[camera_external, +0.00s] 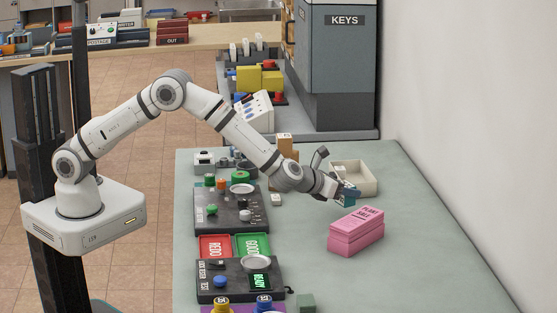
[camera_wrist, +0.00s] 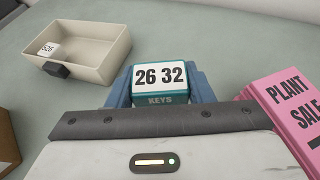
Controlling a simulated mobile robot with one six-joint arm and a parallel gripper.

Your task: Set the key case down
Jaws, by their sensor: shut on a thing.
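The key case (camera_wrist: 160,82) is a small teal box with a white face reading "26 32" and "KEYS" on its front edge. In the wrist view it sits between the blue fingers of my gripper (camera_wrist: 158,88). In the external view my gripper (camera_external: 346,191) is shut on the case above the grey-green table (camera_external: 420,240), between the cream tray and the pink stack. Only a bit of teal shows there. I cannot tell whether the case touches the table.
A cream tray (camera_wrist: 85,50) holding a small tag marked "S26" (camera_wrist: 49,48) is at the far left in the wrist view. A pink "PLANT SALE" stack (camera_external: 357,231) is close on the right. Black panels (camera_external: 228,212) line the table's left side. The table's right side is clear.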

